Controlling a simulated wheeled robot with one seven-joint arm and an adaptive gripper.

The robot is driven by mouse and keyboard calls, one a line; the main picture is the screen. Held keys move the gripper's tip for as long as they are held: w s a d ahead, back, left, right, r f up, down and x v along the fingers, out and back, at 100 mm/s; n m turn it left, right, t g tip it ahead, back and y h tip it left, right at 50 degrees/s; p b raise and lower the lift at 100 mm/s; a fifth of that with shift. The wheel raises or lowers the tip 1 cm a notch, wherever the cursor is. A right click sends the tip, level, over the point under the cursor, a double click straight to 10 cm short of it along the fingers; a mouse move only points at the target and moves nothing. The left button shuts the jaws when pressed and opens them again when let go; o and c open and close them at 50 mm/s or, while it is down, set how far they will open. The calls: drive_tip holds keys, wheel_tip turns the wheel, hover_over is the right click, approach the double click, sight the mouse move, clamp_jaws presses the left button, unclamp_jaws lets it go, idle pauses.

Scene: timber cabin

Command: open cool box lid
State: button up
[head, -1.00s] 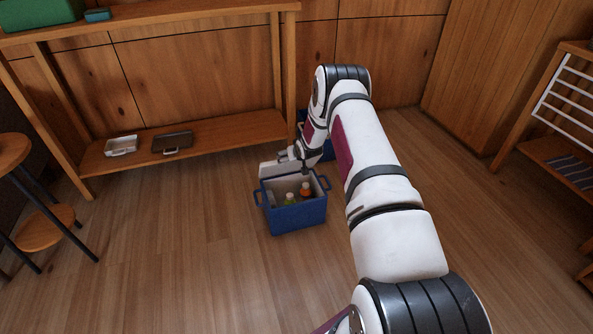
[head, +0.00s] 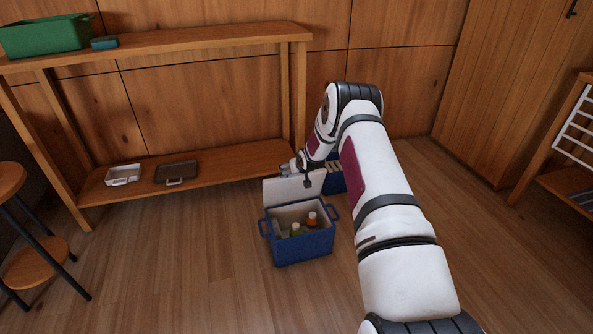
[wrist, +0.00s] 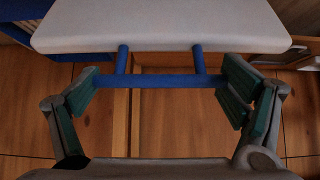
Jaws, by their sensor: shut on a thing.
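The cool box (head: 303,248) is a blue box with side handles on the floor. It stands open, with bottles inside, one with an orange cap and one green. Its pale lid (head: 290,190) stands raised along the back edge, its light inner face showing. My gripper (head: 290,170) is at the lid's upper edge, partly hidden by my arm. In the wrist view the lid (wrist: 160,25) spans the top, with a blue bar handle (wrist: 160,81) below it. My gripper's green pads are shut on the two ends of this handle.
A blue crate (head: 333,180) stands behind the box, partly hidden by my arm. A wooden shelf (head: 235,160) at the back left holds two shallow trays; a green bin (head: 45,38) is on top. A stool (head: 40,262) is at left. The floor left of the box is clear.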

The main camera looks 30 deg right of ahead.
drive_tip(key=shift+d+r, duration=0.15)
idle(0.7)
drive_tip(key=o, duration=1.4)
drive_tip(key=shift+s, duration=0.1)
drive_tip(key=v, duration=1.1)
drive_tip(key=shift+s+a+r, duration=0.2)
drive_tip(key=shift+s, duration=0.15)
